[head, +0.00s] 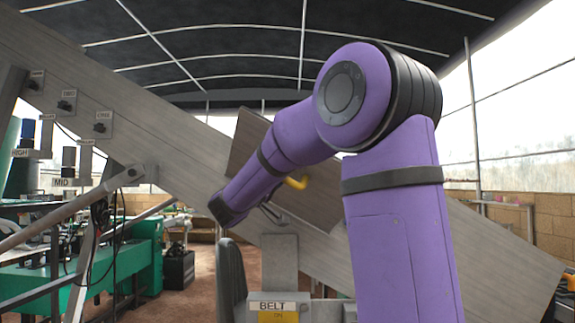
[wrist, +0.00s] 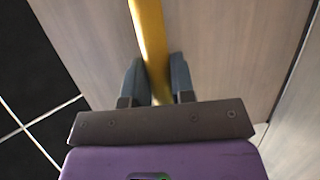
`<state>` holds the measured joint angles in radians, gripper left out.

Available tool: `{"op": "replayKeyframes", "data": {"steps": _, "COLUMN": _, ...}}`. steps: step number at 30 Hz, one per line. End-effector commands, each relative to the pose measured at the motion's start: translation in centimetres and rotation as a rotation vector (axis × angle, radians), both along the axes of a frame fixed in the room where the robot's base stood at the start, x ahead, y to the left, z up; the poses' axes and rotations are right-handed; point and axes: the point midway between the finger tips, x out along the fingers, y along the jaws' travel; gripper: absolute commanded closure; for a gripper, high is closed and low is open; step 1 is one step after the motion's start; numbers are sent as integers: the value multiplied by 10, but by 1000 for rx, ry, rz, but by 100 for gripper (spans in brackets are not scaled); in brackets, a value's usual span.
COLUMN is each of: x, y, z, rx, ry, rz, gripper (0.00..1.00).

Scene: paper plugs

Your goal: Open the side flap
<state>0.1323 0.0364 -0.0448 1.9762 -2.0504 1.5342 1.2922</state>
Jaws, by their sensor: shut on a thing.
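The side flap (head: 246,141) is a grey-brown panel on the sloping chute. Its upper corner stands above the chute's top edge, and my arm covers much of it. I cannot tell exactly how far it stands open. Its yellow handle (head: 297,183) shows just below my arm. In the wrist view, the handle (wrist: 149,40) runs between the two dark fingers of my gripper (wrist: 156,82), which is shut on it. The flap's face (wrist: 215,50) lies behind the handle. In the head view, the fingers are hidden behind my arm.
The long sloping chute (head: 480,250) runs from upper left to lower right. A box labelled BELT (head: 275,306) stands below the flap. Switches (head: 102,127) and a diagonal strut are at the left. Green machinery (head: 110,262) stands at the lower left.

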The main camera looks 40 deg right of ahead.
Motion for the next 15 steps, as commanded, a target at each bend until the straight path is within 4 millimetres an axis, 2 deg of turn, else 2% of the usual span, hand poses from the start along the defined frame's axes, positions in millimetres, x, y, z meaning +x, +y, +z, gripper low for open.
{"op": "replayKeyframes", "data": {"steps": 1, "x": 2, "y": 5, "z": -9, "rx": 2, "ry": 7, "rz": 3, "gripper": 100}}
{"op": "replayKeyframes", "data": {"steps": 6, "x": 5, "y": 18, "z": -30, "rx": 3, "ry": 8, "rz": 3, "gripper": 100}}
{"op": "replayKeyframes", "data": {"steps": 15, "x": 11, "y": 30, "z": -53, "rx": 3, "ry": 10, "rz": 2, "gripper": 100}}
